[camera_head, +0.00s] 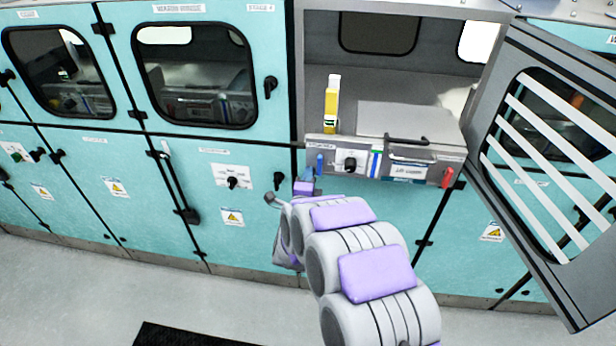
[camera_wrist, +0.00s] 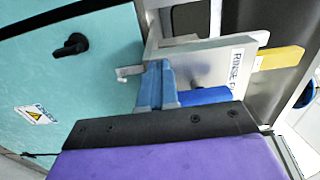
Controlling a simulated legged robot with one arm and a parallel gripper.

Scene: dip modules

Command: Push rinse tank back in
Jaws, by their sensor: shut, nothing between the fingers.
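The rinse tank (camera_head: 440,165) is a grey module with a labelled front panel, a black knob, a blue lever at its left and a red one at its right. It sits in the open bay, its front appearing to stand out from the cabinet face. In the wrist view, a pale panel with a partly hidden "RINSE" label (camera_wrist: 237,68) is just beyond my fingers. My gripper (camera_head: 305,180) is at the panel's lower left. Its blue fingers (camera_wrist: 155,85) are together and empty, close to the panel; I cannot tell whether they touch it.
A grey door (camera_head: 490,190) with a slatted window stands open at the right of the bay. A yellow bottle-like object (camera_head: 331,108) stands on the module's left. Turquoise closed cabinets (camera_head: 150,190) line the left. The pale floor (camera_head: 100,285) in front has a dark mat (camera_head: 185,336).

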